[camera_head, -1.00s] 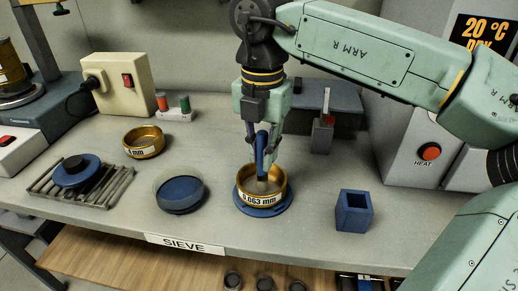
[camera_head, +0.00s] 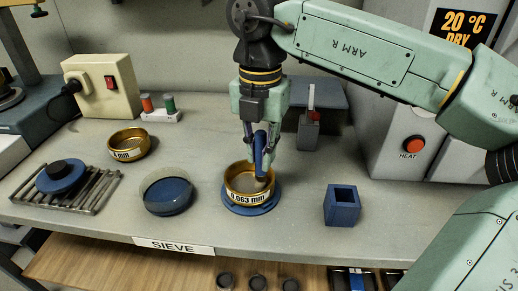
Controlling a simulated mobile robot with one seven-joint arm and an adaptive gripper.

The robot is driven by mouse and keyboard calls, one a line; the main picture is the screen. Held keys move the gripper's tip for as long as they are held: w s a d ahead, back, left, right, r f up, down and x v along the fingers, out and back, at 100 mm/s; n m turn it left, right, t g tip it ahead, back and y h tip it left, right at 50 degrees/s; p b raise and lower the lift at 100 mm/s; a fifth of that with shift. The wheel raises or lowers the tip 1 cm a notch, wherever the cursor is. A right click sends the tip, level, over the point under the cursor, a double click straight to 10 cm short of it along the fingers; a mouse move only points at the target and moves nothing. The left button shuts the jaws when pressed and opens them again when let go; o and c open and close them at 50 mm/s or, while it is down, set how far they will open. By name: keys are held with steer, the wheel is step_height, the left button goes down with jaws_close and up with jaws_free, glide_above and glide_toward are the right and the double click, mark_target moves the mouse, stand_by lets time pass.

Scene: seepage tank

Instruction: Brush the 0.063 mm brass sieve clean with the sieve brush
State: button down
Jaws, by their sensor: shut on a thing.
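The brass sieve marked 0.063 mm (camera_head: 247,198) sits upright on a round blue base (camera_head: 250,209) on the bench. My gripper (camera_head: 258,150) points down above the sieve and is shut on the blue handle of the sieve brush (camera_head: 259,157). The brush's lower end is inside the sieve's rim. I cannot tell whether the bristles touch the mesh.
A blue square holder (camera_head: 342,206) stands open at right. A clear-walled blue dish (camera_head: 167,194) is left of the sieve.

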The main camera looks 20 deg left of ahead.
steer(key=shift+s+a, duration=0.2)
steer(key=shift+a, duration=0.95)
steer(key=shift+a, duration=0.1)
steer(key=shift+s+a, duration=0.2)
steer(key=shift+a, duration=0.85)
steer(key=shift+d, duration=0.15)
steer(key=shift+w+d, duration=0.2)
steer(key=shift+d, duration=0.85)
steer(key=shift+d, duration=0.1)
